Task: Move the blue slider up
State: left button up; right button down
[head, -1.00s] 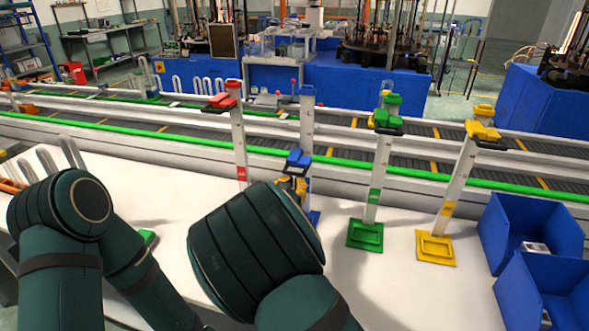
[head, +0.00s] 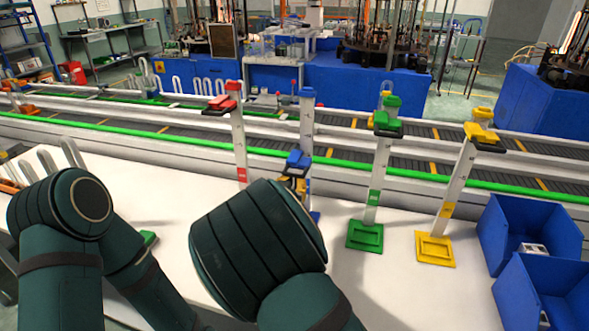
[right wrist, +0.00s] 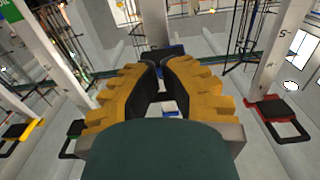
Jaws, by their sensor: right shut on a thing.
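My right gripper (head: 296,183) is shut on the blue slider from the near side, partly hidden behind my right arm. In the right wrist view, the yellow fingers (right wrist: 160,72) close together, and a bit of the blue slider (right wrist: 172,49) shows just beyond their tips. The post's blue base is mostly hidden. My left arm shows at the lower left, but its gripper is out of view.
Posts with a red slider (head: 217,104), a green slider (head: 385,123) and a yellow slider (head: 480,133) stand to either side, with their sliders high up. Blue bins (head: 510,228) stand at the right. A conveyor (head: 345,158) runs behind the white table (head: 385,290).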

aim_at(293, 175)
jog(key=shift+r+p, duration=1.45)
jog(key=shift+r, duration=0.95)
pick_arm(q)
notch_tip(293, 175, up, 10)
jog(key=w+p, duration=0.1)
jog(key=p, duration=0.5)
jog(key=shift+w+a+t+p, duration=0.15)
jog(key=shift+w+t+p, duration=0.15)
jog(key=shift+p, duration=0.05)
pick_arm(e)
notch_tip(293, 175, up, 9)
pick_arm(q)
jog(key=shift+f, duration=0.15)
pick_arm(e)
jog(key=shift+f+b, duration=0.55)
jog(key=shift+f, duration=0.15)
pick_arm(q)
jog(key=shift+p, duration=0.45)
pick_arm(e)
jog(key=v, duration=1)
